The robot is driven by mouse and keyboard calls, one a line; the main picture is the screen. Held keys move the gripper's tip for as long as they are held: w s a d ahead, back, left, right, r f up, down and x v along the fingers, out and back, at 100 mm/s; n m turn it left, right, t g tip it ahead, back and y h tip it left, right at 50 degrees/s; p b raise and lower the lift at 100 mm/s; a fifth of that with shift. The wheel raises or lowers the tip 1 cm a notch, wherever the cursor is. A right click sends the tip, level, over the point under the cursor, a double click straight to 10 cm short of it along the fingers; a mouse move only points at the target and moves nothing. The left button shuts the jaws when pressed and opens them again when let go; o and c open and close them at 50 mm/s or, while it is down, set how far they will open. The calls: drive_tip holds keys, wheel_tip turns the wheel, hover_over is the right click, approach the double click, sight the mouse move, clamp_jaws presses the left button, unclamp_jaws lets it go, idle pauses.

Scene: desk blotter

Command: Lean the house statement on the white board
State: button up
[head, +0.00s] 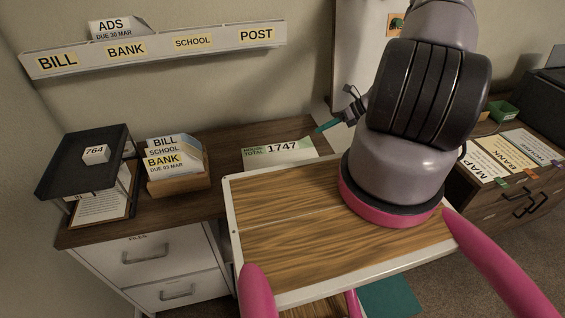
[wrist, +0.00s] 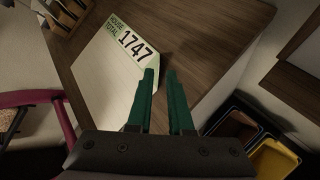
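The house statement (head: 283,150), a pale sheet with a green heading reading 1747, lies on the brown desk; its near part is hidden in the head view. In the wrist view the statement (wrist: 100,70) shows more fully, to the left of the fingers. My gripper (head: 328,125) is just right of it in the head view. In the wrist view my gripper's (wrist: 162,95) green fingers stand apart with a narrow gap, the left one overlapping the sheet's edge; I see nothing gripped. The white board (head: 349,45) stands upright behind my arm, which hides much of it.
A black tray (head: 75,172) and a wooden holder with papers (head: 178,180) stand at the desk's left. A labelled wall rack (head: 150,50) hangs above. Papers (head: 505,152) lie on the right cabinet. Black and yellow bins (wrist: 270,155) show low right in the wrist view.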

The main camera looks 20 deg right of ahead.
drive_tip(key=shift+x, duration=3)
clamp_jaws()
